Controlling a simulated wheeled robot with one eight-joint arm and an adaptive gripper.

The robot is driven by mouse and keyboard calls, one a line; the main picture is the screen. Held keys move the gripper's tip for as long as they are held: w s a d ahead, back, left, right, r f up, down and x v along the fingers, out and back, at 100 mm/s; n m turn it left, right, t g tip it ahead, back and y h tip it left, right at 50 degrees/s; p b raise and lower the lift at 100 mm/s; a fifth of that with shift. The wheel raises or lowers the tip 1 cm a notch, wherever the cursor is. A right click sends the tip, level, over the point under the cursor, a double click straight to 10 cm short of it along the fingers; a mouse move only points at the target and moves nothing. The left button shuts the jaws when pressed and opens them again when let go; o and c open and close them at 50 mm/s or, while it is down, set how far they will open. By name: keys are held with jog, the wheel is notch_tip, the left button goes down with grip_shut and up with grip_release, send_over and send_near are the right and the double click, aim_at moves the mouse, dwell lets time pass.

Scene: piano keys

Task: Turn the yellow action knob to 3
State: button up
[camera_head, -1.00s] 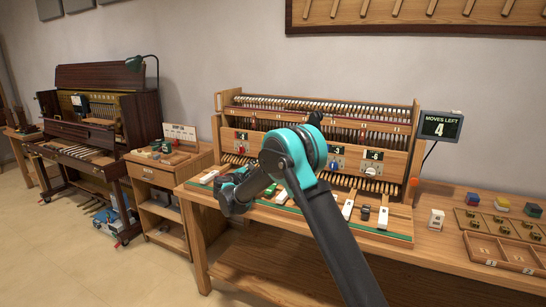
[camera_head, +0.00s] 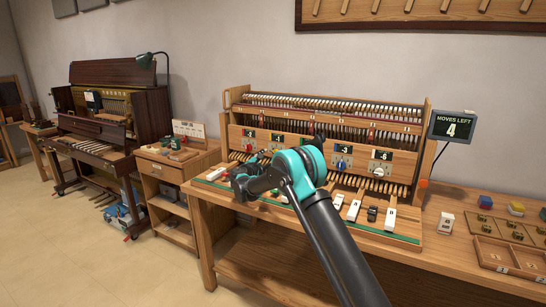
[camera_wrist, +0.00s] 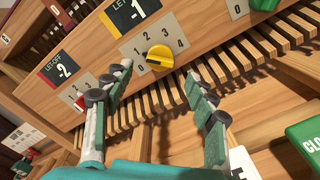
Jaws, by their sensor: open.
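The yellow knob (camera_wrist: 159,58) sits on the wooden panel in the wrist view, below a display reading -1. Printed numbers surround it; 0, 3 and 4 are readable. A dark mark shows on its left side, but I cannot tell exactly which number it points at. My gripper (camera_wrist: 158,92) is open and empty, with its fingers apart on either side below the knob, not visibly touching it. In the head view my gripper (camera_head: 243,184) is near the left half of the panel (camera_head: 310,152); I cannot make out the yellow knob there.
A red knob (camera_head: 248,147), blue knob (camera_head: 341,165) and white knob (camera_head: 379,171) share the panel. Keys (camera_head: 354,210) line the bench front. A green block (camera_wrist: 303,140) is at the wrist view's right. A screen (camera_head: 452,127) reads MOVES LEFT 4.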

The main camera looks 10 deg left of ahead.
jog(key=shift+x, duration=2.65)
jog(key=shift+c, duration=0.5)
jog(key=c, duration=1.1)
jog(key=shift+o, duration=0.2)
jog(key=shift+m, duration=8.9)
